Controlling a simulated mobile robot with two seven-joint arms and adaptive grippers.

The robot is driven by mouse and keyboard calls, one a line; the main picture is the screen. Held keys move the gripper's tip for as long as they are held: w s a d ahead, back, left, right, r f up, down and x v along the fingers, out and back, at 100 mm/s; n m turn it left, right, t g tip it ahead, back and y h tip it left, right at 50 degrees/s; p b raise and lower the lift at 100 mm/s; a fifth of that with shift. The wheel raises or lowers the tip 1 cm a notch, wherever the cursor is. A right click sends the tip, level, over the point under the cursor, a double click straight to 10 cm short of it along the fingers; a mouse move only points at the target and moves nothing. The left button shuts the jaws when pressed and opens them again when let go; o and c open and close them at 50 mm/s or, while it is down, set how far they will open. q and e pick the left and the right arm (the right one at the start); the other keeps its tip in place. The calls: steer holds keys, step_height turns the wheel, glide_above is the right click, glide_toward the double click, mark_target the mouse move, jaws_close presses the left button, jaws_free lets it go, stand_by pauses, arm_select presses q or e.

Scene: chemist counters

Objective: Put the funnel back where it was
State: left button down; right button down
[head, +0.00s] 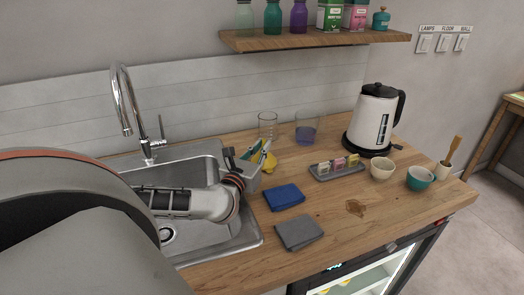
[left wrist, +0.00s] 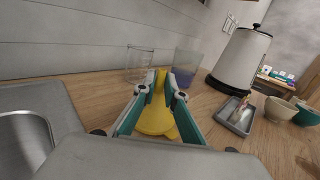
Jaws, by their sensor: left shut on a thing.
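The yellow funnel (head: 270,163) is at the counter near the right rim of the sink, partly hidden by my left gripper (head: 258,151). In the left wrist view the funnel (left wrist: 155,119) has its wide part towards me and its narrow part between the teal fingers of my left gripper (left wrist: 160,94). The gripper is shut on the funnel. I cannot tell whether the funnel touches the counter. My right gripper is not in view.
Behind the funnel stand a clear glass (head: 267,126) and a beaker with violet liquid (head: 306,133). To the right are a small tray (head: 337,173), bowls (head: 382,168) and a kettle (head: 374,122). Blue (head: 284,197) and grey cloths (head: 299,233) lie in front. The sink (head: 247,237) is left.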

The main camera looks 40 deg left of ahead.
arm_select(q)
steer(key=shift+f, duration=0.3)
steer(key=shift+f, duration=0.2)
steer(key=c, duration=2.1)
jaws_free()
steer(key=shift+r, duration=0.2)
steer(key=v, duration=1.2)
steer(key=shift+f, duration=0.1)
